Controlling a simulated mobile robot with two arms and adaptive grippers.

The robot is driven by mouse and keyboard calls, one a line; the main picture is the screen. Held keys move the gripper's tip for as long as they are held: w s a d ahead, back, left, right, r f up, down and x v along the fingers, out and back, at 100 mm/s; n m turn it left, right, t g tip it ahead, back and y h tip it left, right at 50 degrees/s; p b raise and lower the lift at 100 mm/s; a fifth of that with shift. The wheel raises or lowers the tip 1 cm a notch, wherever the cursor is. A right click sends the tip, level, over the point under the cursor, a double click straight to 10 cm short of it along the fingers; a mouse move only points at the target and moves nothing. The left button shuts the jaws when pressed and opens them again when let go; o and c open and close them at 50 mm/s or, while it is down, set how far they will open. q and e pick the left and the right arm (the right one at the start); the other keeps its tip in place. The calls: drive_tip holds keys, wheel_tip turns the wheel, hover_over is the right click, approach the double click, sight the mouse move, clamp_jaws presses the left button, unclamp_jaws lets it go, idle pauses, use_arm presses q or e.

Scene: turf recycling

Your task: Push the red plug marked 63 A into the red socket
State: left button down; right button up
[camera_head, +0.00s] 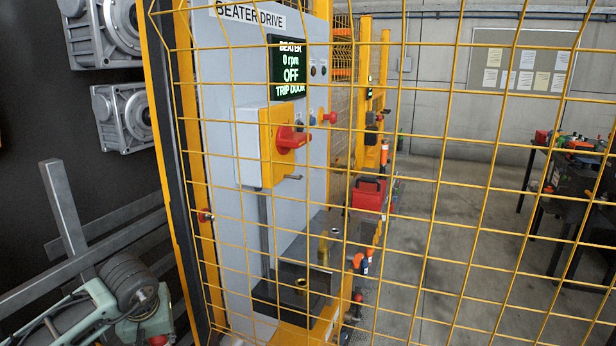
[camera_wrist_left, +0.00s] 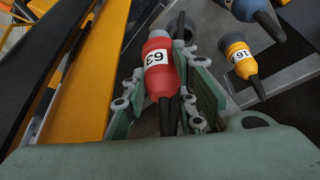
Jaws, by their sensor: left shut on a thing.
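The red plug (camera_wrist_left: 158,78) with a white label reading 63 sits between the two green fingers of my left gripper (camera_wrist_left: 161,62) in the left wrist view. The gripper is shut on its body, and dark cable runs from it back toward the palm. The plug's front end points away from the palm. In the head view, a green-grey part of my arm shows at the lower left; the fingers and plug cannot be made out clearly there. I cannot identify the red socket in either view. My right gripper is not in view.
A yellow plug (camera_wrist_left: 240,58) marked 16 and a blue plug (camera_wrist_left: 252,10) are right of the gripper. A yellow beam (camera_wrist_left: 85,85) runs along its left. In the head view, yellow mesh fencing (camera_head: 440,180) stands before the beater drive cabinet (camera_head: 225,110) and a red toolbox (camera_head: 368,194).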

use_arm(q)
drive_tip(key=w+a+f+p, duration=0.1)
drive_tip(key=w+a+f, duration=0.1)
drive_tip(key=a, duration=0.3)
drive_tip(key=shift+a, duration=0.35)
drive_tip(key=shift+w, duration=0.1)
drive_tip(key=shift+f, duration=0.1)
drive_tip(key=shift+f+b, duration=2.45)
drive_tip(key=shift+f, duration=0.55)
drive_tip(key=c, duration=1.3)
unclamp_jaws()
drive_tip(key=shift+c, duration=0.2)
